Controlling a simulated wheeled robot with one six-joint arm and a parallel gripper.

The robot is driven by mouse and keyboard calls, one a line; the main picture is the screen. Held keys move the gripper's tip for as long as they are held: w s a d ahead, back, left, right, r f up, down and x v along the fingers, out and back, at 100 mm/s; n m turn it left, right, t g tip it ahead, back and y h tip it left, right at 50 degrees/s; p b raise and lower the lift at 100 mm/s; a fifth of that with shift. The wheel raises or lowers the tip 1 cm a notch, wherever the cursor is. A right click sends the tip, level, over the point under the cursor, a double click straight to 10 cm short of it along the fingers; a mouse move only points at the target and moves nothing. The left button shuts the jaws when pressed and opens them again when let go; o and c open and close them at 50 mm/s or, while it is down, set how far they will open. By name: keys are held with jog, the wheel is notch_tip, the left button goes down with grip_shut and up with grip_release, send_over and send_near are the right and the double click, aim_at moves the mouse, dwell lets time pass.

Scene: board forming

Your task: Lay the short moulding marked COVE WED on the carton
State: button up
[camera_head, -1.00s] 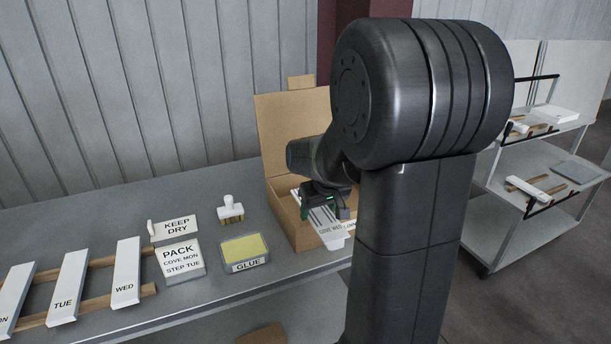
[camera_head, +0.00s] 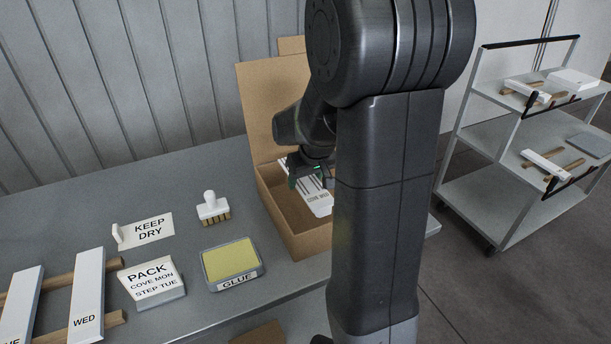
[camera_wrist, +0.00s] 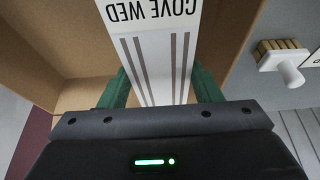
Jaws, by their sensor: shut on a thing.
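The short white moulding marked COVE WED (camera_wrist: 155,45) has dark grooves along it. In the wrist view it runs up between the green fingers of my gripper (camera_wrist: 163,88), which is shut on it. In the head view the moulding (camera_head: 317,196) lies across the opening of the open brown carton (camera_head: 305,243), near its right side. My gripper (camera_head: 310,170) is over the carton's back part. The carton's inside walls (camera_wrist: 62,35) surround the moulding in the wrist view. My arm hides the carton's right side; whether the moulding touches the carton I cannot tell.
Left of the carton are a glue pad (camera_head: 231,263), a stamp-like brush (camera_head: 213,208), a KEEP DRY sign (camera_head: 150,230) and a PACK card (camera_head: 150,278). A longer WED piece (camera_head: 87,300) lies on wooden rails. A shelf cart (camera_head: 520,140) stands at the right.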

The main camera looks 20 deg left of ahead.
jog(key=shift+f+b, duration=3.45)
jog(key=shift+f, duration=0.55)
jog(key=shift+f, duration=0.25)
jog(key=o, duration=1.7)
jog(key=v, duration=1.3)
jog(key=shift+s+d+r, duration=0.1)
jog(key=shift+d+r, duration=0.05)
jog(key=shift+r, duration=0.2)
jog(key=shift+f, duration=0.15)
